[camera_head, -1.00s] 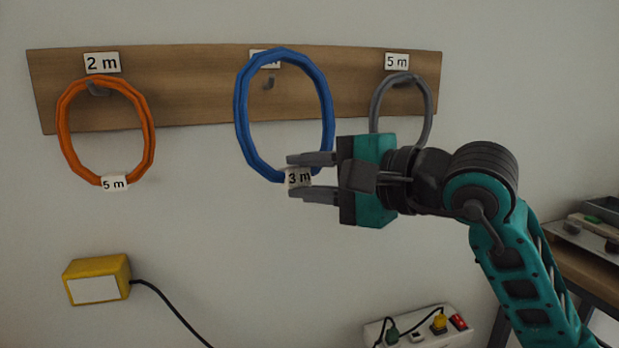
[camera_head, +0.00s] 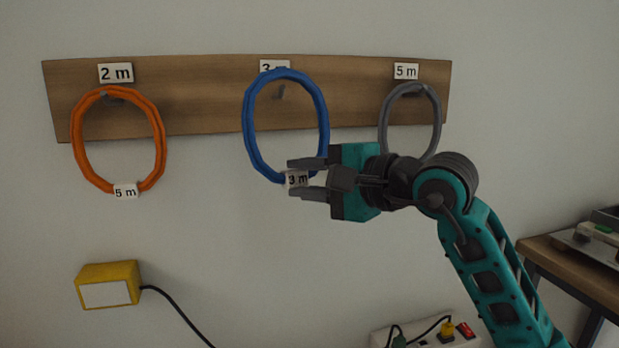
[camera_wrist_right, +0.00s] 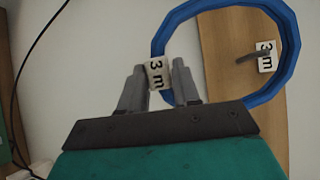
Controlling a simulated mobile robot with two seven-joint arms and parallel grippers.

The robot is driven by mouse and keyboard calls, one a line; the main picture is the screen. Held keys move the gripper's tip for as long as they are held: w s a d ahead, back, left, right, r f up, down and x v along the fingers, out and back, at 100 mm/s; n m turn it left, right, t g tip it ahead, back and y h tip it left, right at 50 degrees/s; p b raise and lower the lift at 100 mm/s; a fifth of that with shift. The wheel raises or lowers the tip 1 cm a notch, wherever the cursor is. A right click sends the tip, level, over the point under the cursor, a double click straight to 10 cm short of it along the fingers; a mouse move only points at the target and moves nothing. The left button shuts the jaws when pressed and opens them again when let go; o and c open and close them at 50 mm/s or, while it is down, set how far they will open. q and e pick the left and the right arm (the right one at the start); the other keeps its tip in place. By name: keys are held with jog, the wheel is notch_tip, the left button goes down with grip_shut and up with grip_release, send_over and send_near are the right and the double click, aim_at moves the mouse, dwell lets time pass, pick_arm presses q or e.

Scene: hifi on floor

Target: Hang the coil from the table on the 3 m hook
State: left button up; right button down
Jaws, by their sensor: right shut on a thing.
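The blue coil (camera_head: 248,126) with its "3 m" tag (camera_head: 297,179) is held upright in front of the wooden board (camera_head: 200,110). My right gripper (camera_head: 308,178) is shut on the coil at its tagged lower part; the right wrist view also shows the tag between the fingers (camera_wrist_right: 158,88). The middle hook (camera_head: 280,92) shows inside the ring, just below its top. Its "3 m" label (camera_head: 274,66) is partly covered by the coil's top. In the right wrist view the hook (camera_wrist_right: 248,57) shows inside the ring, with a gap to the coil. My left gripper is not in view.
An orange coil (camera_head: 77,148) tagged "5 m" hangs on the left hook under the "2 m" label (camera_head: 115,73). A grey coil (camera_head: 437,122) hangs under the "5 m" label (camera_head: 405,71). Below are a yellow box (camera_head: 107,284) and a power strip (camera_head: 430,335); a table (camera_head: 570,270) stands right.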

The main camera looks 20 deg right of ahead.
jog(key=shift+w, duration=1.05)
jog(key=shift+w+f+p, duration=0.1)
jog(key=shift+w+p, duration=0.25)
jog(key=shift+w, duration=0.4)
jog(key=shift+w+f+b, duration=0.3)
jog(key=shift+f+b, duration=0.15)
jog(key=shift+b, duration=0.05)
jog(key=shift+w+f+b, duration=0.2)
jog(key=shift+f+b, duration=0.1)
jog(key=shift+b, duration=0.05)
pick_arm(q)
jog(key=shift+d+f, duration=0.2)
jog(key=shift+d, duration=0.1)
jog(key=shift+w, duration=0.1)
pick_arm(e)
jog(key=c, duration=1.2)
grip_release()
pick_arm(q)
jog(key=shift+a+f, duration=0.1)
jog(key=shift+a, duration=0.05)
pick_arm(e)
jog(key=o, duration=0.5)
jog(key=shift+f, duration=0.1)
jog(key=shift+c, duration=0.2)
